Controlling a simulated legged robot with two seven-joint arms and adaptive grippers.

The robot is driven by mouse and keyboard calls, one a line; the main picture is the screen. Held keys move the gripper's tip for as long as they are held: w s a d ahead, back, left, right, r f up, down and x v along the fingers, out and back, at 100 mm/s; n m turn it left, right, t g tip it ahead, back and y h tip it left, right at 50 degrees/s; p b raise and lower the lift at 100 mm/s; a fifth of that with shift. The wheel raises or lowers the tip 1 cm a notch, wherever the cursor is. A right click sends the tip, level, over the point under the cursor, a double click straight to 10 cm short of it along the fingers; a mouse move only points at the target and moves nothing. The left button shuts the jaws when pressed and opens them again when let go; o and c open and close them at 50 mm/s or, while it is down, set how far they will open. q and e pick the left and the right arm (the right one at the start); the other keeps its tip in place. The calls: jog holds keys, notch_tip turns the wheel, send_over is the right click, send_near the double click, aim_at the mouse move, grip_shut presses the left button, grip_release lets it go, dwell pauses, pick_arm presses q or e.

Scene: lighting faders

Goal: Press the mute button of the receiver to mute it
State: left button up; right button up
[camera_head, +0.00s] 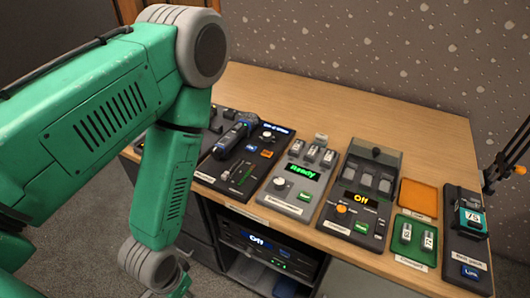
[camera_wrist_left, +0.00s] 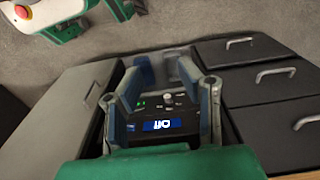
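A black unit, which looks like the receiver (camera_head: 290,266), sits in the open shelf under the table, with a lit blue display reading "Off" and a small green light. In the left wrist view the receiver (camera_wrist_left: 180,112) appears upside down, with a round knob and several small buttons; I cannot read which is mute. My left gripper (camera_wrist_left: 166,72) is open, its two grey-blue fingers spread on either side of the receiver's front in that view. Whether they touch it I cannot tell. My right gripper is not in view.
The wooden table (camera_head: 400,120) carries a row of control panels, a microphone (camera_head: 233,138), an orange tray (camera_head: 418,198) and a green tray (camera_head: 413,240). A grey cabinet side (camera_wrist_left: 55,125) is opposite.

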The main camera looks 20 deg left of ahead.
pick_arm(q)
jog(key=shift+c, duration=0.5)
grip_shut()
